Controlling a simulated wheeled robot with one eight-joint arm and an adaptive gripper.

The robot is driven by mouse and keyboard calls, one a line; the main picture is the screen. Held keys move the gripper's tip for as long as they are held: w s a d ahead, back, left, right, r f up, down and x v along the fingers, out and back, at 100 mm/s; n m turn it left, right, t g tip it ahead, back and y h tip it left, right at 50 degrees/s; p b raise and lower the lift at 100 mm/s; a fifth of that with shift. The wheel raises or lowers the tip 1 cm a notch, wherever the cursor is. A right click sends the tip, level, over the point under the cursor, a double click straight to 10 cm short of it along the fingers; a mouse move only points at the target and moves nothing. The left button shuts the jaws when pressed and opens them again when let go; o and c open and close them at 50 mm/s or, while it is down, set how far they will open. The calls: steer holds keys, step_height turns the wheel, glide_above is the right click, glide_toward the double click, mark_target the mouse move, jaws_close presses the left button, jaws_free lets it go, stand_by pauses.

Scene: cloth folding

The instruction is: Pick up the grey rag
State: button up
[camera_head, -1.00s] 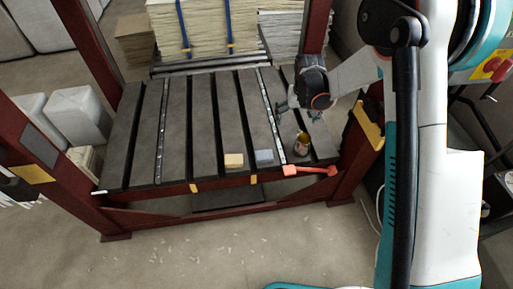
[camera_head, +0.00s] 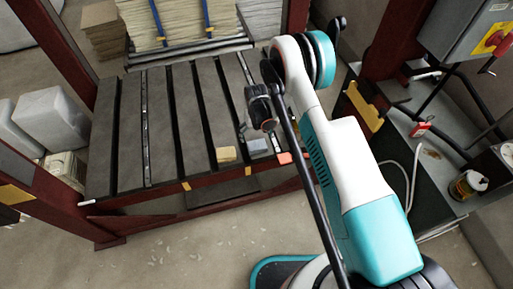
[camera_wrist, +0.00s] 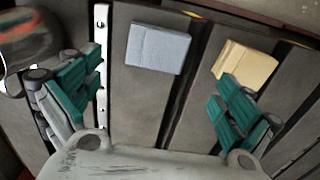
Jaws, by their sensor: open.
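The grey rag (camera_head: 258,146) is a small folded blue-grey cloth lying flat on the slatted table near its front edge. It also shows in the wrist view (camera_wrist: 157,49), ahead of my gripper and between the directions of its two fingers. My gripper (camera_wrist: 160,88) is open and empty, with green fingers spread apart on both sides. In the head view my gripper (camera_head: 243,130) is just behind and above the rag, partly hidden by its own wrist.
A folded yellow cloth (camera_head: 227,154) lies left of the rag. Paper stacks (camera_head: 165,22) stand behind the table (camera_head: 130,125).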

mark_target(257, 144)
steer(key=f+b, duration=0.1)
steer(key=f, duration=0.2)
steer(key=f+b, duration=0.1)
steer(key=f, duration=0.1)
steer(key=f+b, duration=0.1)
steer(key=f, duration=0.2)
steer(key=shift+d+f+b, duration=0.25)
steer(key=shift+f+b, duration=0.05)
steer(key=shift+f, duration=0.05)
steer(key=shift+r, duration=0.1)
steer(key=c, duration=1.1)
